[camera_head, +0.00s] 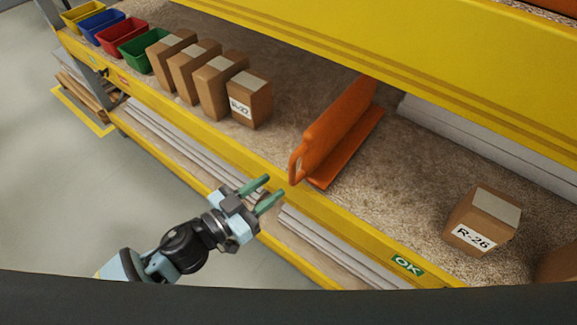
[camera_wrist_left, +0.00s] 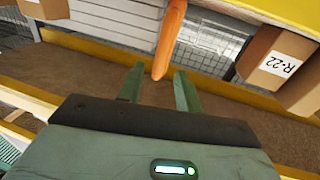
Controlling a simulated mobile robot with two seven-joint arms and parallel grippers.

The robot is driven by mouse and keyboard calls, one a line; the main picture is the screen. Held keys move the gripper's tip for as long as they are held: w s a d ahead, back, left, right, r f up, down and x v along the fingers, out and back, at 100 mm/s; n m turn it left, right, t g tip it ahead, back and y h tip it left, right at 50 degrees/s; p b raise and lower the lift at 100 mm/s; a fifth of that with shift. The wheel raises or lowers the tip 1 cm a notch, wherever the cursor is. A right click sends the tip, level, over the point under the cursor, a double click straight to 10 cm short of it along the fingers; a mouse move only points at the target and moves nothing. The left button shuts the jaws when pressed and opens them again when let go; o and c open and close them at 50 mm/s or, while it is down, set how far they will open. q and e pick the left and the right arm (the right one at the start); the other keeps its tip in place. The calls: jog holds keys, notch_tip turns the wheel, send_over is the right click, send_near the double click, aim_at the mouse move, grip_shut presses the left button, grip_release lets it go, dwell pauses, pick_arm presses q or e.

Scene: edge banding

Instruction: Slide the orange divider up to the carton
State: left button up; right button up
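The orange divider (camera_head: 340,130) stands upright on the shelf in the head view, with a flat foot and a handle loop at its front end. The left wrist view shows its orange front edge (camera_wrist_left: 170,38) ahead of the fingers. The carton labelled R-22 (camera_head: 250,100) stands left of the divider with a gap of bare shelf between; it also shows in the left wrist view (camera_wrist_left: 278,65). My left gripper (camera_head: 266,190) is open and empty, in front of the shelf edge near the divider's handle, apart from it. My right gripper is not in view.
Several cartons (camera_head: 190,72) stand in a row left of R-22, then coloured bins (camera_head: 122,38). Carton R-26 (camera_head: 483,222) stands right of the divider with free shelf between. A yellow beam (camera_head: 430,50) hangs above; a yellow lip (camera_head: 330,215) edges the shelf.

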aim_at(290, 172)
pick_arm(q)
jog(key=shift+x, duration=3.95)
jog(key=shift+a, duration=0.1)
jog(key=shift+c, duration=0.4)
grip_shut()
